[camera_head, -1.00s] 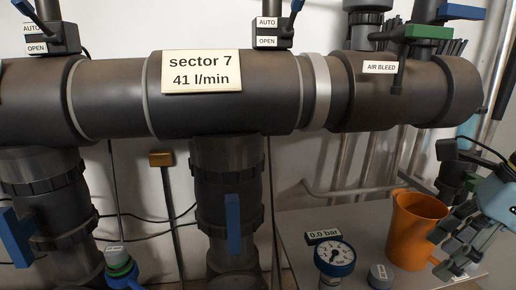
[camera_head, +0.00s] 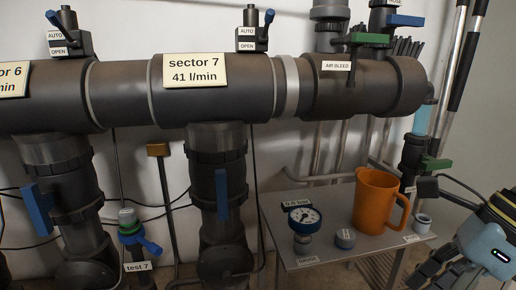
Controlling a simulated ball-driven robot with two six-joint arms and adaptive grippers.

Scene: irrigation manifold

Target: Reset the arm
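My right gripper (camera_head: 436,268) is at the lower right in the head view, its dark fingers pointing left. The fingers look spread with nothing between them, though the lower ends run close to the picture's bottom edge. An orange jug (camera_head: 373,203) stands upright on the small grey table (camera_head: 335,245), up and to the left of the gripper, which is apart from it. My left gripper is not in view.
A dark manifold pipe (camera_head: 130,90) with a "sector 7" label (camera_head: 194,69) crosses above. A blue-handled test valve (camera_head: 131,232) stands lower left.

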